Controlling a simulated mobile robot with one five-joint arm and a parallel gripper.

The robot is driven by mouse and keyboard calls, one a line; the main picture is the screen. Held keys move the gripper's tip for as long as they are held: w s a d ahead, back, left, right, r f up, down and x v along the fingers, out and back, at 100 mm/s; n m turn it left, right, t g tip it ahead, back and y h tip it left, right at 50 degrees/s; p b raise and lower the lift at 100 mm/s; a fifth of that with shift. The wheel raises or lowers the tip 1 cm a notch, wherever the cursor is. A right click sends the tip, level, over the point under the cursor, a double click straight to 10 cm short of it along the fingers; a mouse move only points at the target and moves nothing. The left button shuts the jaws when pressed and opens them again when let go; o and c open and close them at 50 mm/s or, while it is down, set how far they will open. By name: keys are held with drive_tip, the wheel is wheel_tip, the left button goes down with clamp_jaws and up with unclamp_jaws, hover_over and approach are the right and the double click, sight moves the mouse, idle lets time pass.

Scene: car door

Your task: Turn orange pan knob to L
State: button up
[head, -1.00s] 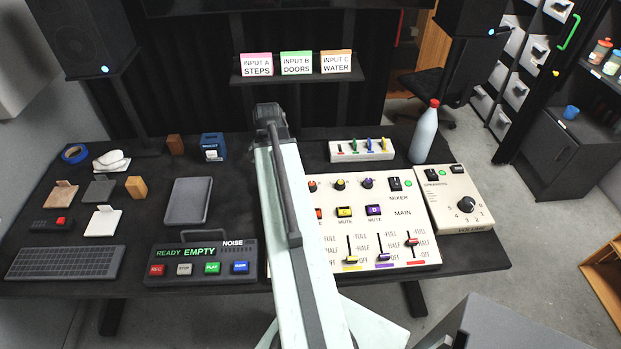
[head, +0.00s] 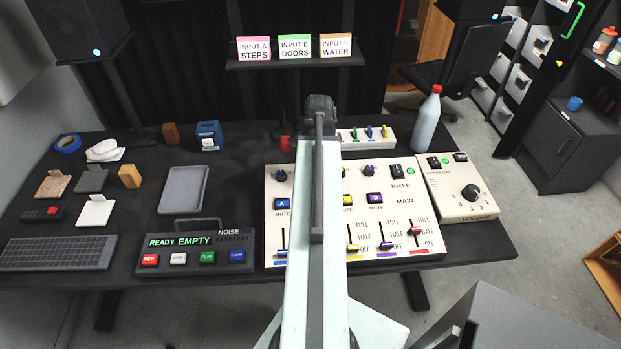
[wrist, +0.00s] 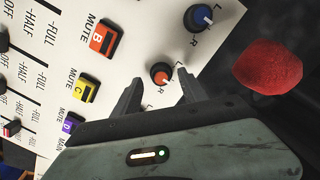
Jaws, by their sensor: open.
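In the wrist view the orange pan knob (wrist: 161,74) stands on the cream mixer panel (wrist: 150,30), with a small L and R printed by it. My gripper (wrist: 158,90) is open, its two dark fingers on either side of the knob's near edge. I cannot tell whether either finger touches it. A blue pan knob (wrist: 201,17) is beyond it. In the head view my arm covers the middle of the mixer (head: 420,249) and hides the orange knob; my gripper's fingers are not visible there.
A red rounded object (wrist: 268,68) lies close right of the fingers in the wrist view. An orange mute button (wrist: 104,39) and a yellow mute button (wrist: 85,87) are to the left. In the head view the volume box (head: 458,190) adjoins the mixer.

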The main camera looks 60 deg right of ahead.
drive_tip(key=shift+f+b, duration=0.3)
drive_tip(key=shift+f, duration=0.55)
drive_tip(key=shift+r, duration=0.1)
